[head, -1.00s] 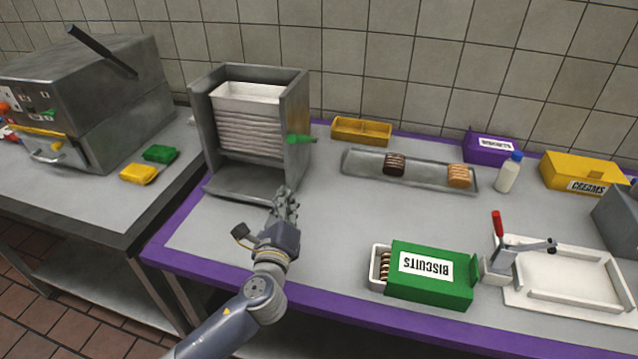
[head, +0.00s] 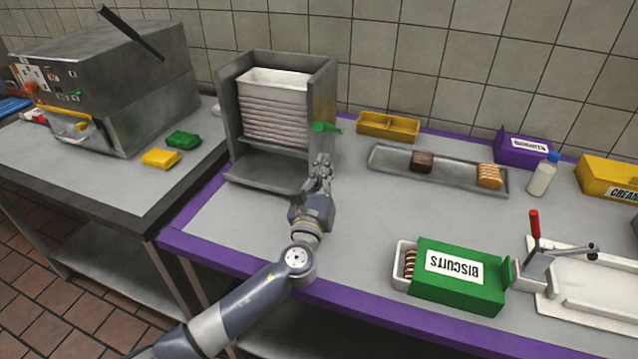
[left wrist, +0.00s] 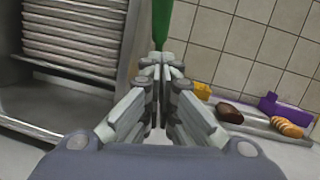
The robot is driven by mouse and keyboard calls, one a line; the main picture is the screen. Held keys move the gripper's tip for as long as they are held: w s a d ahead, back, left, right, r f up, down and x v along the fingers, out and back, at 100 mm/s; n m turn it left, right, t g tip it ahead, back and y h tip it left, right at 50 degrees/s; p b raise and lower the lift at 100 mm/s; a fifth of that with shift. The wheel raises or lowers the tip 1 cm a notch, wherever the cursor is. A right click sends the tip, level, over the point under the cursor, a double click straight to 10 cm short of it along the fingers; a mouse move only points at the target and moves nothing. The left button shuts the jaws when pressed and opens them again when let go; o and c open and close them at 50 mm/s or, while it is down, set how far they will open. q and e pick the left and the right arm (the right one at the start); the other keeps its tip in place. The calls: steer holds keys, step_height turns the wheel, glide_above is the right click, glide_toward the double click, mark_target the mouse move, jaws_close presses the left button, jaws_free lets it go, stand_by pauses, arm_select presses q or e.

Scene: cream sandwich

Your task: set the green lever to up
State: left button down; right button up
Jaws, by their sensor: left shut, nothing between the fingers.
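The green lever (head: 325,127) sticks out sideways, roughly level, from the right side of a grey metal dispenser (head: 328,98) holding a stack of white trays (head: 275,120). My left gripper (head: 321,160) is shut and empty, with its fingertips just below the lever in the head view. In the left wrist view the closed fingertips (left wrist: 164,62) line up with the green lever (left wrist: 162,22), which runs out of the top of the picture. I cannot tell whether they touch. My right gripper is not in view.
A purple-edged table carries a long metal tray (head: 390,160) with two items, a yellow bin (head: 388,126), a green biscuits box (head: 455,278) and a red-handled press (head: 535,225). A metal machine (head: 110,85) stands left. The tabletop in front of the dispenser is clear.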

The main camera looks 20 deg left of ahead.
mark_target(330, 129)
arm_select(q)
steer(key=shift+w+a+r+p, duration=0.2)
steer(key=shift+w+r+p, duration=0.3)
steer(key=shift+r, duration=0.35)
steer(key=shift+w+a+r+p, duration=0.15)
steer(key=shift+w+r+p, duration=0.25)
steer(key=shift+w+r, duration=0.35)
steer(key=shift+s, duration=0.1)
steer(key=shift+r, duration=0.15)
